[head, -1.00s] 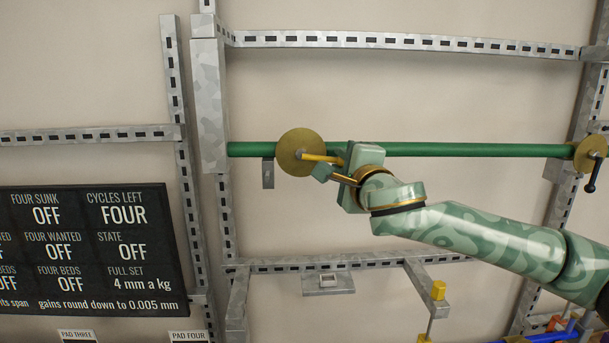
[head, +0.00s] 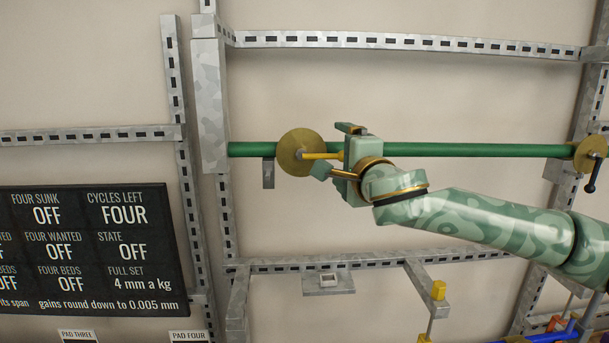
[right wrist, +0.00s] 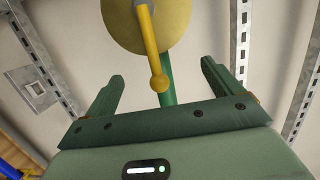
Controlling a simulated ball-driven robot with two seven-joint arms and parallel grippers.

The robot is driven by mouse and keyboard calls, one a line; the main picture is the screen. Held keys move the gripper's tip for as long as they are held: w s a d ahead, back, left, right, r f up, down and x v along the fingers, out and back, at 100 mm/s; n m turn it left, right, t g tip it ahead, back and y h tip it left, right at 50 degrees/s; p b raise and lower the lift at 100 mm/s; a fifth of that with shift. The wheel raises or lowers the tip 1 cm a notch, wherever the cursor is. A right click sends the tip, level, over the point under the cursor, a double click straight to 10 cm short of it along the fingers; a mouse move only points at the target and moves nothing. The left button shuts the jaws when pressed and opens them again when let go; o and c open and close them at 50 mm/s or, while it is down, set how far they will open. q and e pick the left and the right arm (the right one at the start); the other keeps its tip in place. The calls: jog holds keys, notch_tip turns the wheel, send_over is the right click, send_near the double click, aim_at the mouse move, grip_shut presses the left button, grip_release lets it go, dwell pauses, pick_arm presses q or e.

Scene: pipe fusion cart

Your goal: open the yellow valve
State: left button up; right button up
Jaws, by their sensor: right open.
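The yellow valve is a brass disc (head: 292,153) on the green pipe with a yellow lever (head: 322,156) that points right, roughly along the pipe. My right gripper (head: 336,150) is at the lever's free end, reaching in from the right. In the right wrist view the gripper (right wrist: 162,72) is open, and the lever (right wrist: 151,45) with its ball end lies between the two fingers, apart from both. In the head view the gripper body hides the lever's end. My left gripper is not in view.
The green pipe (head: 480,150) runs across a slotted metal frame (head: 400,41). A second brass disc with a black handle (head: 591,175) is at the far right. A dark display board (head: 85,250) hangs at lower left. A yellow block (head: 439,290) is on a bracket below.

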jog(key=s, duration=1.4)
dwell(0.4)
